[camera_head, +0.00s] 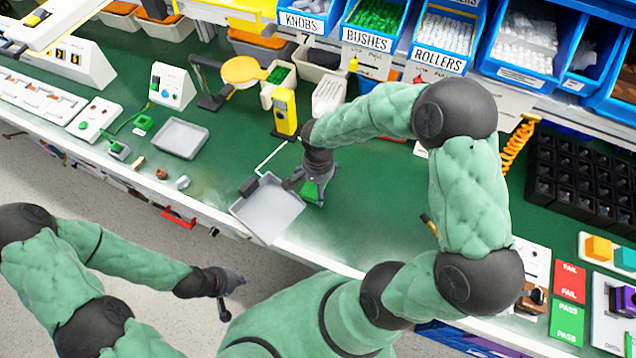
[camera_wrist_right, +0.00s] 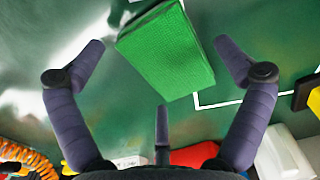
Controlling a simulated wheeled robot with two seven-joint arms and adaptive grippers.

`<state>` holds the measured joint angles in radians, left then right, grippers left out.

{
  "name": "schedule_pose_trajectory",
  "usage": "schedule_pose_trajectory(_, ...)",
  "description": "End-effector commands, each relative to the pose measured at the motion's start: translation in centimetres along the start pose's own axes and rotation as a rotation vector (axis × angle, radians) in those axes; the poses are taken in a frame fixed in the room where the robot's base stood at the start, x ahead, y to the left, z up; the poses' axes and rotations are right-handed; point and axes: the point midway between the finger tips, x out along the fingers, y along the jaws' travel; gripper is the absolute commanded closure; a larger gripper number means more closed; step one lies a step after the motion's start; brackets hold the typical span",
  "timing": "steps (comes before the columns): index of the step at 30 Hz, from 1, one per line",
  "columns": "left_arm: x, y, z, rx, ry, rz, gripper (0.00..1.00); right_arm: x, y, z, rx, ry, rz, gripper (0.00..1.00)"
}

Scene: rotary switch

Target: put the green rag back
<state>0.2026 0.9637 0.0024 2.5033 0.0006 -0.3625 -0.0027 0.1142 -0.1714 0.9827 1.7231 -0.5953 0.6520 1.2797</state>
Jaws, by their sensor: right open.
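The green rag (camera_head: 311,193) lies on the green bench top, beside the right edge of a grey tray, mostly hidden by my right gripper in the head view. In the right wrist view the rag (camera_wrist_right: 165,50) is a thick, folded rectangle, seen at a tilt. My right gripper (camera_head: 316,187) is above it, with the fingers (camera_wrist_right: 160,62) spread open on either side of the rag and not closed on it. My left gripper (camera_head: 231,294) is away from the bench, over the floor, with its fingers apart and empty.
The grey tray (camera_head: 265,215) sits askew at the bench's front edge. A white outline (camera_head: 270,156) is marked on the bench behind it. A yellow device (camera_head: 285,112) stands behind. Another grey tray (camera_head: 181,138) is at left; blue bins (camera_head: 373,25) line the back.

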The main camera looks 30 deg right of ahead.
Motion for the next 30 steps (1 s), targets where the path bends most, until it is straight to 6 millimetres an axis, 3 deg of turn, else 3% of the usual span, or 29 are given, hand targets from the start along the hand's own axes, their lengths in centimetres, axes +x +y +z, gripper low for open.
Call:
schedule_pose_trajectory(5, -0.9, 0.3, 0.0, 0.000, 0.000, 0.000, 1.00, -1.9, -0.1, -0.1, 0.001, 0.002, -0.002, 0.00)
schedule_pose_trajectory(15, -3.0, 1.1, 0.1, 0.000, 0.000, 0.000, 1.00, -8.8, -0.1, -0.1, 0.001, 0.002, -0.003, 0.00)
schedule_pose_trajectory(19, -3.5, 1.2, 0.1, 0.000, 0.000, 0.000, 1.00, -10.6, 0.0, 0.0, -0.001, 0.001, -0.001, 0.00)
schedule_pose_trajectory(25, -3.9, 1.4, 0.1, 0.000, 0.000, 0.000, 1.00, -12.1, 0.0, 0.0, 0.000, -0.001, 0.001, 0.00)
schedule_pose_trajectory(30, -4.5, 1.6, 0.2, 0.000, 0.000, 0.000, 1.00, -11.3, 0.1, -0.2, 0.000, -0.002, 0.006, 0.00)
